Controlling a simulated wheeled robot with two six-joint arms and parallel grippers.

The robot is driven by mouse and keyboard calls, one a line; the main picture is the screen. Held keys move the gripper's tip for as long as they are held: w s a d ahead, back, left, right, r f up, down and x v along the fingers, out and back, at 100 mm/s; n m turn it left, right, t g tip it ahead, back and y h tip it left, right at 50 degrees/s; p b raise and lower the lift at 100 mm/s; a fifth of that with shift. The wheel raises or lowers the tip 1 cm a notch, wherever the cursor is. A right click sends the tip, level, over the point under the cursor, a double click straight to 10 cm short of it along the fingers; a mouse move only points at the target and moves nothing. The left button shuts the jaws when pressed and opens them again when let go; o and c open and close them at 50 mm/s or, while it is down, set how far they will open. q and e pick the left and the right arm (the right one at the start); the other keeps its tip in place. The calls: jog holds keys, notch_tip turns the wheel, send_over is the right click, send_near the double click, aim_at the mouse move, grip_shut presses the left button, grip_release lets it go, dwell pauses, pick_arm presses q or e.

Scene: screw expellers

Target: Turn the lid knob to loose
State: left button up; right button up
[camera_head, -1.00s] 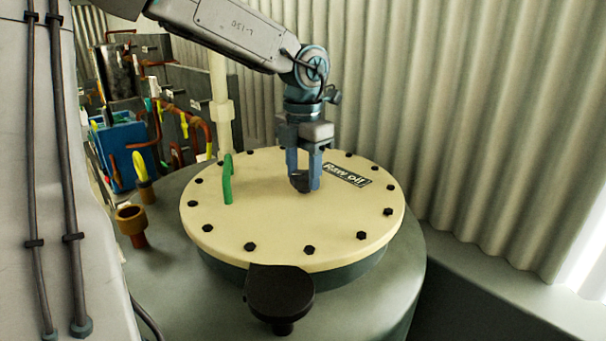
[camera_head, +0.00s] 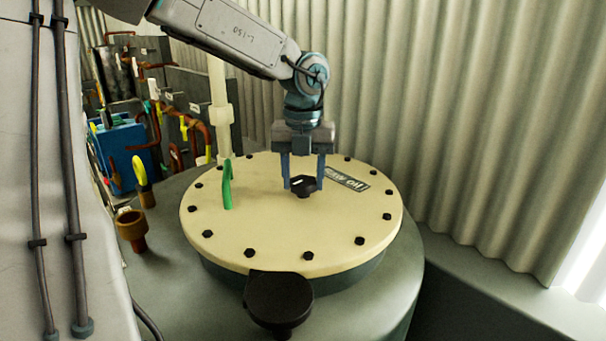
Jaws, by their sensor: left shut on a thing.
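The black lid knob (camera_head: 303,191) sits near the middle of the round cream lid (camera_head: 263,230), with a small pale mark on its top. My left gripper (camera_head: 303,180) comes down from above with one finger on each side of the knob and is shut on it. The fingers partly cover the knob's sides. A "Raw oil" label (camera_head: 350,180) lies on the lid just right of the gripper, partly behind the right finger. My right gripper is not in view.
A green handle (camera_head: 227,186) stands on the lid left of the knob, near a pale upright pipe (camera_head: 220,100). Several dark bolts ring the lid. A black round cap (camera_head: 279,297) juts out at the front edge. A corrugated wall (camera_head: 480,110) stands behind and right.

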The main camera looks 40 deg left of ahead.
pick_arm(q)
jog(key=shift+n, duration=0.3)
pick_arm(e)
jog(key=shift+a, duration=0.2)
pick_arm(q)
jog(key=o, duration=1)
jog(key=shift+c, duration=0.2)
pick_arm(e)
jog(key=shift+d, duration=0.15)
